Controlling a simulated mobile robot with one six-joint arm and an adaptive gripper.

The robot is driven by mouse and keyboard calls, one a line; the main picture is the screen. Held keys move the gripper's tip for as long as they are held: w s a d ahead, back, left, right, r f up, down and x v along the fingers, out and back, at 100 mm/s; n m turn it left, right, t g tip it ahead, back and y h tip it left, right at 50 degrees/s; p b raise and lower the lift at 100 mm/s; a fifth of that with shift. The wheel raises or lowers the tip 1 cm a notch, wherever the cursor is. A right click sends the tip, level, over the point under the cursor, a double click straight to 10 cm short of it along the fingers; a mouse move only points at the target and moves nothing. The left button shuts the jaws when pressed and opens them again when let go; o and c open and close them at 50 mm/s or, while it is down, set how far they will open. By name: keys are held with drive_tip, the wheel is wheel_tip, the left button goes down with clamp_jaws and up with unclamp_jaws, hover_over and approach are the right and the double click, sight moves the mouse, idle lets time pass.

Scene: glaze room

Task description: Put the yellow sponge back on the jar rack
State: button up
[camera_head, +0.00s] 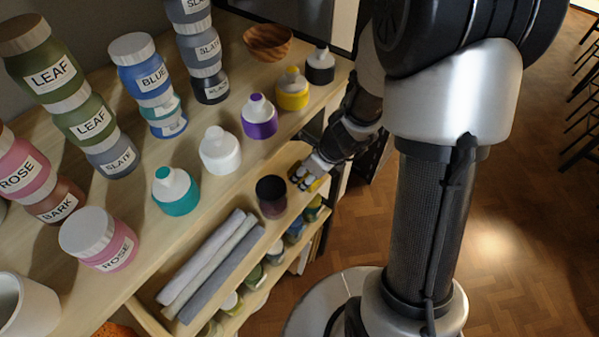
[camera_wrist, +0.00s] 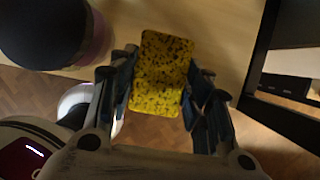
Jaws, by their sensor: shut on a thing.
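The yellow sponge (camera_wrist: 160,73), speckled with dark spots, is held between the two fingers of my gripper (camera_wrist: 163,88) in the wrist view. My gripper is shut on its sides. In the head view my gripper (camera_head: 308,178) is at the right end of the wooden jar rack's lower level, and only a bit of yellow shows at its fingers. The rack (camera_head: 215,195) holds jars on its top and more below. The sponge's far part overlaps pale wood in the wrist view; I cannot tell whether it touches it.
A dark, open-looking jar (camera_head: 271,196) stands left of my gripper; it also shows in the wrist view (camera_wrist: 45,30). Grey rolls (camera_head: 212,265) lie nearer. Bottles with purple (camera_head: 259,116) and yellow (camera_head: 292,88) parts stand above. Wood shows bare between the dark jar and gripper.

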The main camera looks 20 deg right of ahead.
drive_tip(key=shift+w+a, duration=0.75)
drive_tip(key=shift+w, duration=0.15)
drive_tip(key=shift+w+f, duration=0.1)
drive_tip(key=shift+f+b, duration=1.3)
drive_tip(key=shift+f, duration=0.3)
drive_tip(key=shift+f, duration=0.2)
drive_tip(key=o, duration=1)
